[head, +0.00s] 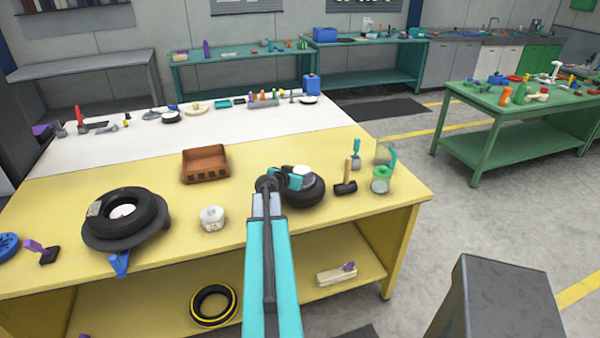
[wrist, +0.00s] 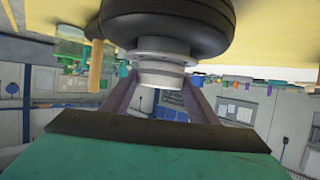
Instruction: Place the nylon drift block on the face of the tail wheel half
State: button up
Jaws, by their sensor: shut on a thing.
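The tail wheel (head: 306,193) is a small black tyre lying on the yellow bench; in the wrist view it hangs from the top of the picture (wrist: 165,22), with a pale metal hub (wrist: 160,46) at its middle. My gripper (head: 290,180) is over this wheel, shut on a pale round block, the nylon drift block (wrist: 160,74). The block lies against or very close to the hub face; I cannot tell whether they touch. In the head view my gripper partly hides the block and wheel.
A black mallet (head: 346,187) and a green-topped jar (head: 381,180) stand close to the right.

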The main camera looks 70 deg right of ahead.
jog(key=shift+f, duration=0.15)
jog(key=o, duration=1.1)
jog(key=shift+r, duration=0.2)
jog(key=shift+a+r, duration=0.1)
jog(key=shift+a, duration=0.45)
jog(key=b+v, duration=0.4)
jog(key=v, duration=0.7)
jog(key=shift+d+r, duration=0.1)
jog(key=shift+r, duration=0.15)
